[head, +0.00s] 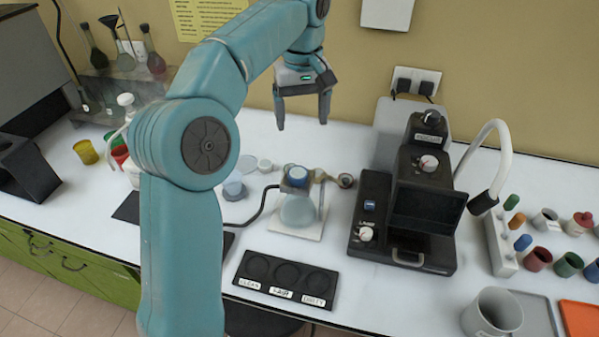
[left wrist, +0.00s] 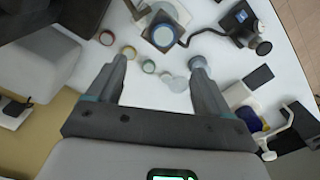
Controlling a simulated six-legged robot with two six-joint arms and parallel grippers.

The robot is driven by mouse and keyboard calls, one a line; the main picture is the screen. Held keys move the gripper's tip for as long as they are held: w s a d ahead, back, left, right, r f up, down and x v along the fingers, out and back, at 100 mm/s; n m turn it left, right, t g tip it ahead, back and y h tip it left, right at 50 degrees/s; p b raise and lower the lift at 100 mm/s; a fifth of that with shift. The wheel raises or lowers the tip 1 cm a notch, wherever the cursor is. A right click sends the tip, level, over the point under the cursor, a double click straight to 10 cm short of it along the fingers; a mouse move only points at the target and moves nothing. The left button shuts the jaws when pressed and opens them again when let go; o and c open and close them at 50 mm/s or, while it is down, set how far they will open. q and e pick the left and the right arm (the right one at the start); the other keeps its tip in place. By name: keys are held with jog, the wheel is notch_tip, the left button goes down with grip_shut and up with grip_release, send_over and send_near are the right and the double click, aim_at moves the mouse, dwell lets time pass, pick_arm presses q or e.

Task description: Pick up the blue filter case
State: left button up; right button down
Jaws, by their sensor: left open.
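A pale blue round case (head: 233,189) stands on the white bench, just right of my left arm in the head view. It looks like the blue filter case, but its colour is faint. In the left wrist view a grey-blue round thing (left wrist: 198,63) shows at the tip of the right-hand finger, seemingly the same case. My left gripper (head: 302,124) hangs above the back of the bench, jaws apart and fingers pointing down. It is empty, above and apart from the case. It also shows in the left wrist view (left wrist: 160,62). My right gripper is out of view.
A blue-topped flask stand (head: 298,222) stands right of the case. A black tray (head: 287,276) with round wells lies in front. A black instrument (head: 407,230) stands farther right. Small pale lids lie behind the case. Several coloured cups stand at the far right.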

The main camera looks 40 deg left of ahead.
pick_arm(q)
jog(key=b, duration=0.1)
send_near(297, 173)
jog(key=f, duration=0.2)
jog(key=shift+w+d+f, duration=0.3)
jog(key=shift+d+f, duration=0.05)
jog(key=shift+f, duration=0.05)
jog(key=shift+s+a+f, duration=0.2)
jog(key=shift+s+f, duration=0.15)
jog(key=shift+f, duration=0.15)
jog(key=f, duration=0.4)
jog(key=shift+w, duration=0.2)
jog(key=shift+f, duration=0.35)
jog(key=shift+s+a+f, duration=0.1)
jog(key=shift+s, duration=0.05)
jog(key=c, duration=1)
jog(key=shift+c, duration=0.6)
